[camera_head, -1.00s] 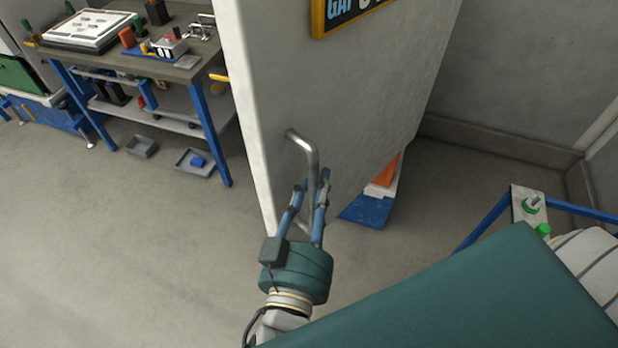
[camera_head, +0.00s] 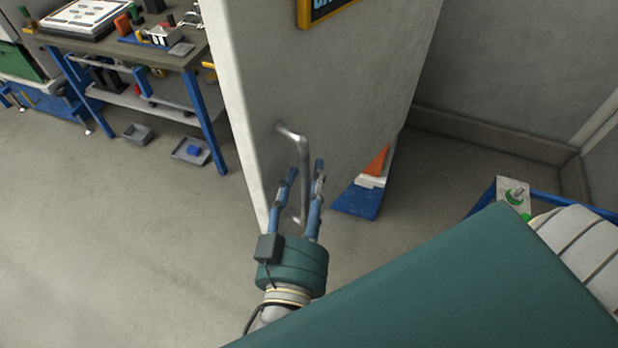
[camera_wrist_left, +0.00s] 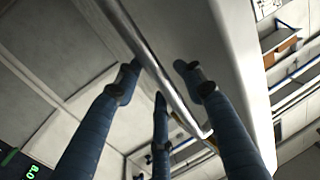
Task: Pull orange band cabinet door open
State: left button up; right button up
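A large pale grey door panel (camera_head: 345,85) stands at an angle across the middle of the head view, its narrow edge facing left. No orange band shows on its visible part. A bent metal bar handle (camera_head: 301,160) sits near that edge and also shows in the left wrist view (camera_wrist_left: 150,62). My left gripper (camera_head: 305,168) is at the handle's lower part, its blue fingers spread on either side of the bar. In the left wrist view the bar passes between the fingers; firm contact cannot be made out. My right gripper is not in view.
A workbench (camera_head: 120,45) with blue legs stands at the back left. An orange object (camera_head: 377,161) and a blue base (camera_head: 358,202) show behind the door. Open floor lies left of the door.

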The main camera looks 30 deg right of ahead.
pick_arm(q)
jog(key=shift+r, duration=0.15)
jog(key=v, duration=0.7)
jog(key=shift+s, duration=0.3)
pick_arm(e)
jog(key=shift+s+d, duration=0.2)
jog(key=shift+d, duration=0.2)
pick_arm(q)
jog(key=shift+a, duration=0.15)
